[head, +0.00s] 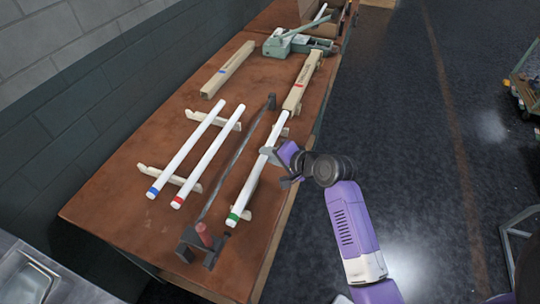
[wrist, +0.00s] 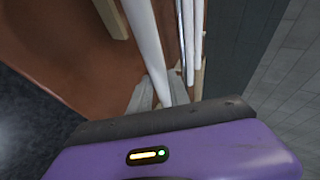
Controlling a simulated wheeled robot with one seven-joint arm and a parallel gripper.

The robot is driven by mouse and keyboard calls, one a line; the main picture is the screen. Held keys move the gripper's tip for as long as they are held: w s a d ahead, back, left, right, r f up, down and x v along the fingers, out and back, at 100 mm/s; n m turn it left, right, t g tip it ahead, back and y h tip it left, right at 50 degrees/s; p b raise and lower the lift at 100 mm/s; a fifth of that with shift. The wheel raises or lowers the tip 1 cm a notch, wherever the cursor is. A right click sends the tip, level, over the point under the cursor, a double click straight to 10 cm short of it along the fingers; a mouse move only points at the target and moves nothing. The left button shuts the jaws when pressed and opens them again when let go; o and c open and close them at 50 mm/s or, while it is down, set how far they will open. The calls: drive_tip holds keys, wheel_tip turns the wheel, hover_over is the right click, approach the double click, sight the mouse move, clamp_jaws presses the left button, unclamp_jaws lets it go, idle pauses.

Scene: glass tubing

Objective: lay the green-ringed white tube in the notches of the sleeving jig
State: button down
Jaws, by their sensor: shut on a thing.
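The green-ringed white tube (head: 253,181) lies lengthwise along the right side of the table, its green ring at the near end. My gripper (head: 273,154) is shut on it around its middle. In the wrist view the tube (wrist: 147,40) passes between the two grey fingertips (wrist: 161,92). Beige notched supports show under the tube, one near the green end (head: 246,214) and one farther up (head: 284,132). I cannot tell whether the tube rests in their notches or is just above. Its far end meets a beige block with a red mark (head: 301,84).
Blue-ringed (head: 185,155) and red-ringed (head: 209,155) white tubes lie on a beige rack to the left. A dark bar clamp with a red handle (head: 204,234) lies between them and my tube.

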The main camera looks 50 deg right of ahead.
drive_tip(key=shift+f, duration=0.2)
drive_tip(key=shift+f, duration=0.5)
drive_tip(key=shift+f, duration=0.1)
drive_tip(key=c, duration=1.2)
unclamp_jaws()
drive_tip(key=shift+c, duration=0.2)
